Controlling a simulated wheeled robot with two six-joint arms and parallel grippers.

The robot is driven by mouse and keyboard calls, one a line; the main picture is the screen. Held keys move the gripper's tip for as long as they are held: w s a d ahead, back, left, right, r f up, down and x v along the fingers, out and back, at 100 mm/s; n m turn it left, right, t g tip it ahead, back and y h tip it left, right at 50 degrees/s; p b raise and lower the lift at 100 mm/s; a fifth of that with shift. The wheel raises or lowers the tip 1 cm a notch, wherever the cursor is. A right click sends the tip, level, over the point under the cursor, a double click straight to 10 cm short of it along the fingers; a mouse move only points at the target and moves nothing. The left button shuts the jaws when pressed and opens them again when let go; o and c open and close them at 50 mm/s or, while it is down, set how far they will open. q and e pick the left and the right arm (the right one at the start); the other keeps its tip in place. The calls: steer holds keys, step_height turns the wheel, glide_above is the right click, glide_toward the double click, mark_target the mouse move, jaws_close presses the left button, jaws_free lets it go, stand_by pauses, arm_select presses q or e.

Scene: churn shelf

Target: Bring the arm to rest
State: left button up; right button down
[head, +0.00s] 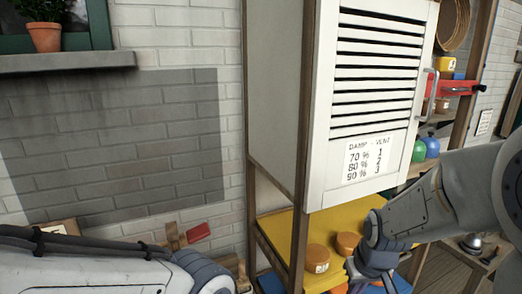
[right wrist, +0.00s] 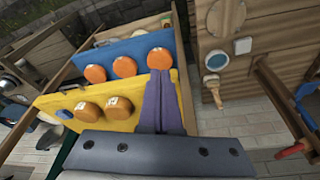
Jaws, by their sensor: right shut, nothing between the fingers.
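My right arm (head: 440,205) comes in from the right in the head view, its wrist in front of the yellow shelf (head: 280,235). In the right wrist view my right gripper (right wrist: 166,75) is shut and empty. Its fingers lie across the view of the yellow and blue boards, and I cannot tell whether they touch them. My left arm (head: 90,270) lies low at the left of the head view. Its fingertips are out of view.
A louvred cabinet door (head: 375,85) with a handle (head: 428,95) and a damp-vent label stands above the yellow shelf. Tan round pieces (head: 318,259) sit on that shelf. Orange round pieces (right wrist: 125,66) sit on the blue board (right wrist: 140,48). A potted plant (head: 45,36) stands on the sill.

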steer(key=s+a+f+n+g+b, duration=0.1)
steer(key=s+a+f+n+b, duration=0.1)
steer(key=s+a, duration=0.3)
steer(key=s+a+f+n+g+b, duration=0.1)
steer(key=s+a+b, duration=0.3)
steer(key=s, duration=0.4)
steer(key=s+a+f+n+g+y+b, duration=0.1)
steer(key=s+a+f+n+b, duration=0.2)
steer(key=s+a, duration=0.3)
steer(key=shift+s+a+f+n+b, duration=0.3)
steer(key=shift+a+f+b, duration=0.05)
steer(key=shift+a+b, duration=0.15)
